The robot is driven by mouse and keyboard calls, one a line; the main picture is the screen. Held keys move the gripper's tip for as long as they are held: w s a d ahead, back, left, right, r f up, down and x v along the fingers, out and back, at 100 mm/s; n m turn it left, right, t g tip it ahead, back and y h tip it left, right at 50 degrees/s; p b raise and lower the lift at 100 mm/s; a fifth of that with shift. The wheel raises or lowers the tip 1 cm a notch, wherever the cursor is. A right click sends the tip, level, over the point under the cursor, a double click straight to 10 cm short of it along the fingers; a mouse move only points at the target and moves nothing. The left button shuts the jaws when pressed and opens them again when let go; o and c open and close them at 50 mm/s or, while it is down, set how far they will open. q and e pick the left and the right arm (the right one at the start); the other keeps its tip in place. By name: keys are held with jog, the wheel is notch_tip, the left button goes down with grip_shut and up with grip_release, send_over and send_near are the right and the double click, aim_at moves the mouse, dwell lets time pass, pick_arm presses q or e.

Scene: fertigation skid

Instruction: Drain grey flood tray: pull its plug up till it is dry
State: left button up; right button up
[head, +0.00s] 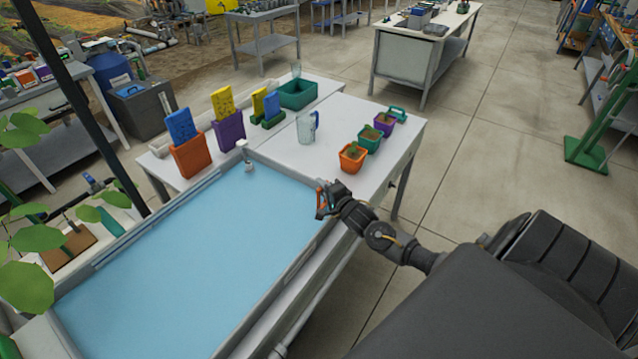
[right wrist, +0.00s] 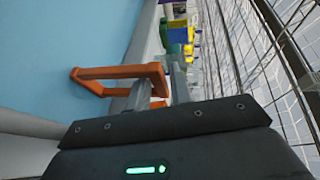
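The grey flood tray (head: 297,268) is long, with a flat light-blue surface inside that looks like water; the wrist view shows this blue at its upper left. My right gripper (head: 325,203) is at the tray's right edge. An orange handle (head: 319,196), apparently the plug's, is there. In the right wrist view the angular orange handle (right wrist: 115,72) passes between the two grey fingers, which look shut on it. What lies below the handle is hidden. My left gripper is out of view.
A white fitting (head: 243,147) stands at the tray's far end. The bench beyond holds a clear jug (head: 306,128), several small plant pots (head: 353,158), an orange box (head: 191,156) and a green bin (head: 297,94). Leaves (head: 28,285) overhang the left side.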

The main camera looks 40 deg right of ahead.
jog(key=shift+w, duration=0.6)
jog(key=shift+w+d+f, duration=0.1)
jog(key=shift+w+f, duration=0.15)
jog(key=shift+w, duration=0.25)
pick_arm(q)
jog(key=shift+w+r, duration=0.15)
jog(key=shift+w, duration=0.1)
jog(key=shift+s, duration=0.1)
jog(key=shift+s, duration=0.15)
pick_arm(e)
grip_shut()
